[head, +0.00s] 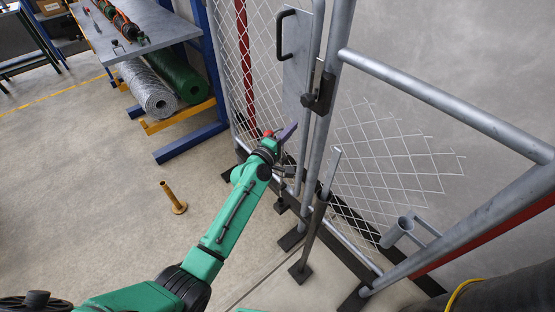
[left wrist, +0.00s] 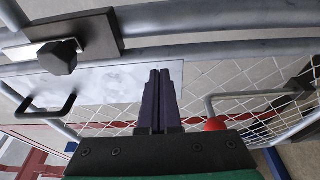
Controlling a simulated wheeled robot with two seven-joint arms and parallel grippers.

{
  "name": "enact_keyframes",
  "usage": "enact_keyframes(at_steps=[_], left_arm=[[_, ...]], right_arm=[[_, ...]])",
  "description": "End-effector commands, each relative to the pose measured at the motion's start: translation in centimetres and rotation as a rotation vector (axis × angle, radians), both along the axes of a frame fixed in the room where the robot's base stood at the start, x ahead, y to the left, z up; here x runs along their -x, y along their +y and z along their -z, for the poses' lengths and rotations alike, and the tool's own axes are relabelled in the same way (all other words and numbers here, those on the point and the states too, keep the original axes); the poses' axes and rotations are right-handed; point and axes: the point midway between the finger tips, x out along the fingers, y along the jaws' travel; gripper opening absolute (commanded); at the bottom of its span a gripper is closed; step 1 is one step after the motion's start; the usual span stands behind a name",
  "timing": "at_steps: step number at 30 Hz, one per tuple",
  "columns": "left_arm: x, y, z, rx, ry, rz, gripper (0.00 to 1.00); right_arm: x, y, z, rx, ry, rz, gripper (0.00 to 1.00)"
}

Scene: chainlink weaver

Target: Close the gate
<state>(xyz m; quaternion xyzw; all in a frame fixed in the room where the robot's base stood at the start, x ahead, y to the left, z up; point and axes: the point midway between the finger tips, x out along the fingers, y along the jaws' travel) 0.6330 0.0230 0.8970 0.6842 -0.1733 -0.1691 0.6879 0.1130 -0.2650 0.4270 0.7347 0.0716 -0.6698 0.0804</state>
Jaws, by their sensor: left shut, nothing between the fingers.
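The gate (head: 297,75) is a chain-link panel in a grey tube frame, with a metal plate and a black pull handle (head: 284,33). Its edge tube stands close beside the grey post (head: 333,60); I cannot tell if they touch. A dark latch block (head: 320,95) sits at the post. My left gripper (head: 289,131) is low at the gate, its purple fingers shut and empty, close to the plate's lower part. In the left wrist view, the shut fingers (left wrist: 160,72) point across the plate (left wrist: 110,84), with the handle (left wrist: 48,108) and latch (left wrist: 60,57) to the left. My right gripper is out of view.
A short metal stake on a foot (head: 304,225) stands before the post. A small brass stand (head: 174,198) is on the floor at left. A workbench (head: 150,30) with mesh rolls beneath is at upper left. Right of the post are loose mesh and railing (head: 450,105). The left floor is mostly clear.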

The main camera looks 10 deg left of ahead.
Motion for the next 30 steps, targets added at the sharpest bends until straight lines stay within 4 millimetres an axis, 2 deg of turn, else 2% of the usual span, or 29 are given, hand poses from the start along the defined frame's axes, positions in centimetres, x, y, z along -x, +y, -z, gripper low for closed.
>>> enact_keyframes(at_steps=[1, 7, 15, 18, 25, 26, 28, 29, 30], left_arm=[[0.1, 0.1, 0.1, 0.000, 0.001, -0.001, 0.00], [3.6, 0.1, 0.3, -0.001, 0.005, -0.002, 0.00], [9.0, 0.0, 0.5, -0.003, 0.006, -0.003, 0.00], [9.9, 0.0, 0.4, -0.003, 0.005, -0.004, 0.00], [10.1, 0.1, 0.7, -0.012, 0.008, -0.004, 0.00], [10.1, 0.2, 1.2, -0.025, 0.014, -0.005, 0.00], [10.4, 0.6, 3.8, -0.090, 0.043, -0.007, 0.00], [10.7, 0.9, 5.5, -0.137, 0.062, -0.007, 0.00], [11.3, 1.5, 8.4, -0.213, 0.093, -0.004, 0.00]], right_arm=[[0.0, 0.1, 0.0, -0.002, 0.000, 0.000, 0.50], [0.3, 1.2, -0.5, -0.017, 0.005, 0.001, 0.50], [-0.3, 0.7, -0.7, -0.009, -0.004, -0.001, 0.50], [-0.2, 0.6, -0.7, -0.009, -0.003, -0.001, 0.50], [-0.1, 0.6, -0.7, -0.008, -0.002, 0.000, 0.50], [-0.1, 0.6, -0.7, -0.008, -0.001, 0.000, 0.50], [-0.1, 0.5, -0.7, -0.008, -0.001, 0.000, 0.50], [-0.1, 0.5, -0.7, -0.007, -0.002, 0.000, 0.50], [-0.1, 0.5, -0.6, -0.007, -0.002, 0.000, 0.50]])
